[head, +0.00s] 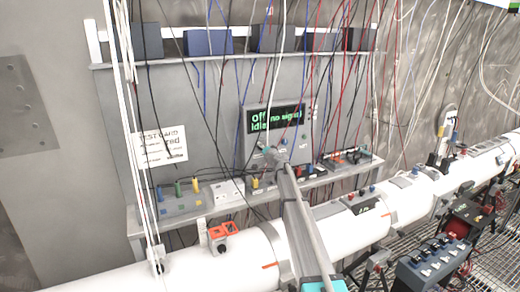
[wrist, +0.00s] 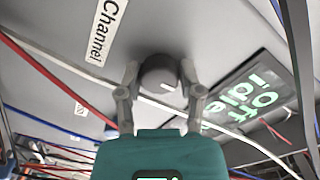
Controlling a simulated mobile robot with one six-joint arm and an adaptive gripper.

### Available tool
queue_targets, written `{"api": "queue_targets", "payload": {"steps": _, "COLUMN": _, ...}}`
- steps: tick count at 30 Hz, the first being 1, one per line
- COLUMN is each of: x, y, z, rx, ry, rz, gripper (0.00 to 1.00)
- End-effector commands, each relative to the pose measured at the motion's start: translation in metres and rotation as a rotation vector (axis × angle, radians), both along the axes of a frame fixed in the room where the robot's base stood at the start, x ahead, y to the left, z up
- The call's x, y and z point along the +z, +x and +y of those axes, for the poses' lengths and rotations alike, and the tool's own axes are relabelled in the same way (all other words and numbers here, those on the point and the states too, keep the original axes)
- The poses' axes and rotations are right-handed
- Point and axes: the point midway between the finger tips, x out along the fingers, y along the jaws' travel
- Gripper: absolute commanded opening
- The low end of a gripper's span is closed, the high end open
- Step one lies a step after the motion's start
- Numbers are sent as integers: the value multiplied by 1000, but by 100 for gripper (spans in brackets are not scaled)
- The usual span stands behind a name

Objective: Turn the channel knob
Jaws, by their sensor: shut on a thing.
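The channel knob (wrist: 160,76) is a dark round knob with a white pointer mark, on the grey instrument panel beside a white "Channel" label (wrist: 104,32). My gripper (wrist: 159,82) has one finger on each side of the knob and is shut on it in the wrist view. The box's display (head: 275,117) reads "off", "no signal" and "idle" in green. "Off" and "idle" also show in the wrist view (wrist: 256,98).
Many hanging cables, black, red, blue and white (head: 146,120), run in front of the panel. A long white pipe (head: 190,262) lies below my arm, with an orange clamp (head: 222,232) on it. A shelf with connectors (head: 180,207) is under the box.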

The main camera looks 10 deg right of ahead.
Motion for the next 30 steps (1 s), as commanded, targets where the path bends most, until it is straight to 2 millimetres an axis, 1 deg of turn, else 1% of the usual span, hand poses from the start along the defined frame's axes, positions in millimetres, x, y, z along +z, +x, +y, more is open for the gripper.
{"api": "queue_targets", "payload": {"steps": 1, "x": 1, "y": 0, "z": 6, "rx": 22, "ry": 5, "rz": -1, "gripper": 0}}
{"api": "queue_targets", "payload": {"steps": 8, "x": 1, "y": 0, "z": -1, "rx": 20, "ry": 32, "rz": 8, "gripper": 0}}
{"api": "queue_targets", "payload": {"steps": 14, "x": 1, "y": 0, "z": -3, "rx": 18, "ry": 108, "rz": 32, "gripper": 0}}
{"api": "queue_targets", "payload": {"steps": 30, "x": -1, "y": 0, "z": -5, "rx": 13, "ry": 493, "rz": 152, "gripper": 0}}
